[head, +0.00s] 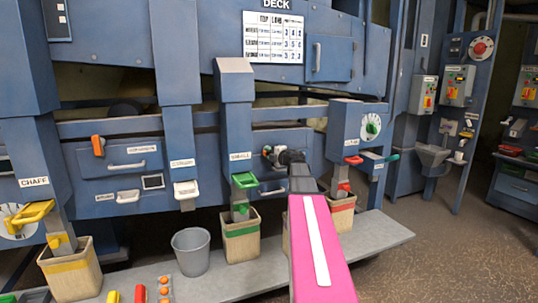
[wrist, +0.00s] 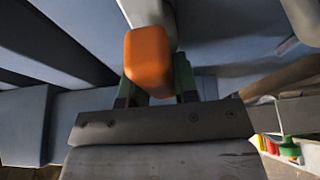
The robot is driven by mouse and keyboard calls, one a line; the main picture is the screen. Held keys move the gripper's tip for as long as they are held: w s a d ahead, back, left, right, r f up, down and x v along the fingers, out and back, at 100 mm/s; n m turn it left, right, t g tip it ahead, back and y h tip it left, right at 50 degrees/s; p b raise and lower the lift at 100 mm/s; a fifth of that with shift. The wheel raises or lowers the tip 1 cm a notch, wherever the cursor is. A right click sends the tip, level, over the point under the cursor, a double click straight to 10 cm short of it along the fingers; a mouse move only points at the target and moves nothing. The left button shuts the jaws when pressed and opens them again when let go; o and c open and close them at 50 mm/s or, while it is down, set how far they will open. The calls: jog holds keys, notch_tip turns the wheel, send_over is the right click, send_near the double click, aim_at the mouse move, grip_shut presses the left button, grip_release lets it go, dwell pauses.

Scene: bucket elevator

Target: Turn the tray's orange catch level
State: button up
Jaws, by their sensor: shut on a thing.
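An orange catch (wrist: 148,62) is between the green-sided fingers of my gripper (wrist: 154,88) in the wrist view; the gripper is shut on it. In the head view my gripper (head: 282,156) reaches the blue front of the right-hand tray, above its handle (head: 272,190). The catch there is mostly hidden by the gripper, and I cannot tell its exact angle. Another orange catch (head: 98,145) stands upright beside the left-hand tray (head: 125,157), well away from my gripper.
Spouts with yellow, white, green and red ends hang along the machine. Bins and a grey bucket (head: 190,251) stand on the low bench (head: 375,238) below. A dial panel (head: 371,127) is right of my gripper. Open floor lies at the right.

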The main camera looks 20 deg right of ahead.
jog(key=o, duration=0.9)
jog(key=shift+s, duration=0.1)
jog(key=v, duration=1)
jog(key=shift+s+d, duration=0.2)
jog(key=shift+s, duration=0.1)
